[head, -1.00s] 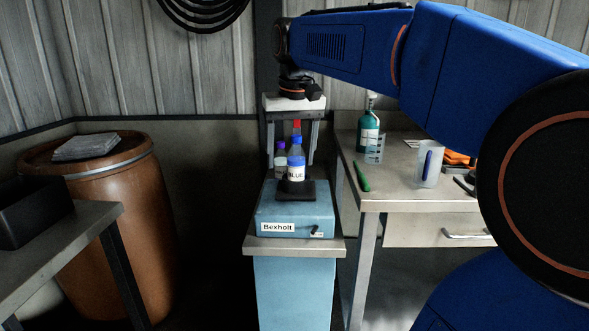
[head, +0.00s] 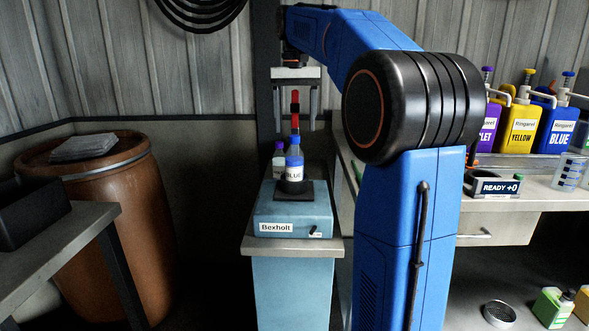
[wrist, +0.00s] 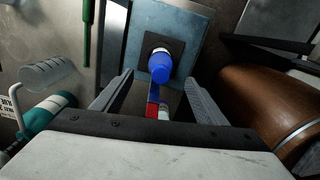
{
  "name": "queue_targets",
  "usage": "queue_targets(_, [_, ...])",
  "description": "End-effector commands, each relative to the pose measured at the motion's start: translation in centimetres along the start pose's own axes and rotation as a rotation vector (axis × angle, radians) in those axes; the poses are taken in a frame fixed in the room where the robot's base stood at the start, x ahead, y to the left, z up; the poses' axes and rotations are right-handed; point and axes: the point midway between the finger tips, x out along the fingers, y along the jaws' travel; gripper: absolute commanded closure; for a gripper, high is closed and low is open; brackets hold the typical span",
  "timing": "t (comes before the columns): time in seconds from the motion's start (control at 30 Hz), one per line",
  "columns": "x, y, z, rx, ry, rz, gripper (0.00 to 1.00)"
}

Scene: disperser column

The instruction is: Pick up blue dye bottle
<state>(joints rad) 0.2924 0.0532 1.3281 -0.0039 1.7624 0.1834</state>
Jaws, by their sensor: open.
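The blue dye bottle (head: 293,172) stands upright on a dark square pad on top of the light blue Bexholt machine (head: 292,208). It has a blue cap and a white label reading BLUE. In the wrist view the bottle (wrist: 160,67) shows cap-first, between and just beyond the fingertips. My gripper (head: 295,118) is open and empty, fingers pointing down, higher in the picture than the bottle cap. In the wrist view my gripper (wrist: 159,78) has its fingers spread to either side, not touching the bottle.
A purple-capped bottle (head: 279,158) and an upright red-topped item (head: 295,102) stand close behind the blue bottle. A bench at right holds large dye jugs, including a blue one (head: 557,130). A brown barrel (head: 105,220) stands at left.

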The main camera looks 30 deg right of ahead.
Motion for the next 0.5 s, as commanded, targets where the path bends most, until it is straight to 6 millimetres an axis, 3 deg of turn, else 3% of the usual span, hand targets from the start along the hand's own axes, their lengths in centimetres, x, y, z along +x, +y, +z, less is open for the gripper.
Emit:
queue_targets(0.3, [5.6,0.0,0.1,0.000,-0.002,0.000,0.34])
queue_targets(0.5, [7.6,0.0,0.0,-0.001,0.001,0.000,0.34])
